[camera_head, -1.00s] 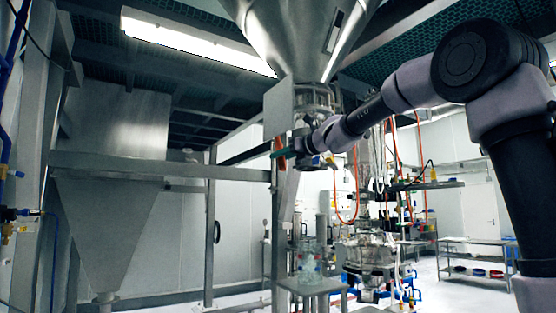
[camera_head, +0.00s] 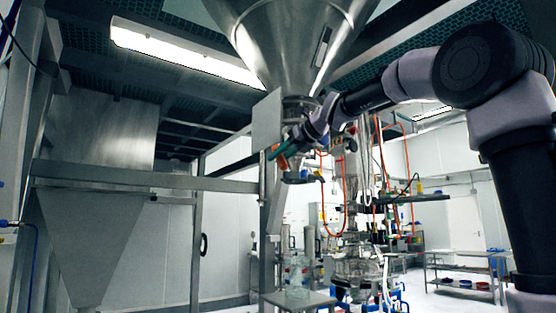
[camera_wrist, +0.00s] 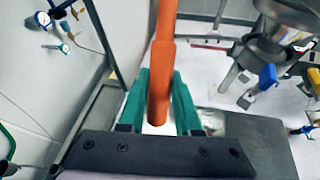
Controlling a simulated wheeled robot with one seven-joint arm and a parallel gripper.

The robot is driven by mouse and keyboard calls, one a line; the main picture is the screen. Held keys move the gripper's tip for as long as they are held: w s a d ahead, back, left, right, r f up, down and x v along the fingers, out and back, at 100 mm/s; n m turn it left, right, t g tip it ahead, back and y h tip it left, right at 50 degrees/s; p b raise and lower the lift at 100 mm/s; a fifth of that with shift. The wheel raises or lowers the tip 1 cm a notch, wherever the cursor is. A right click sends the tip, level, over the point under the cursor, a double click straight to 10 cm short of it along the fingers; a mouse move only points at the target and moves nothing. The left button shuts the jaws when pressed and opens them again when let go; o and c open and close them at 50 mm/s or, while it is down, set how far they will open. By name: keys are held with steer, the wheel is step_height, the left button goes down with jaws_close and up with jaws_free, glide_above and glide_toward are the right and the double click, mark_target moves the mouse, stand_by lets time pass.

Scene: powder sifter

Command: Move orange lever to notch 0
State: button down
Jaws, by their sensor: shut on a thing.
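The orange lever (camera_wrist: 160,65) runs down the middle of the wrist view, its lower end between the two green fingers of my gripper (camera_wrist: 158,108). My gripper is shut on the lever, one finger on each side. In the head view my gripper (camera_head: 277,150) is at the end of my outstretched arm, just below the outlet of the steel hopper (camera_head: 290,40). A small bit of the orange lever (camera_head: 283,161) shows beside the green fingers there. The notches are not visible in either view, so I cannot tell which one the lever is at.
A flat grey plate (camera_head: 267,120) stands close to the left of the hopper outlet. A horizontal steel beam (camera_head: 140,179) and an upright post (camera_head: 269,205) frame the area. Orange hoses (camera_head: 322,195) hang to the right. A steel table (camera_head: 298,299) with glassware stands below.

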steer(key=shift+s+r, duration=0.1)
steer(key=shift+r, duration=0.05)
steer(key=c, duration=0.6)
jaws_free()
steer(key=v, duration=1)
steer(key=shift+s+d, duration=0.25)
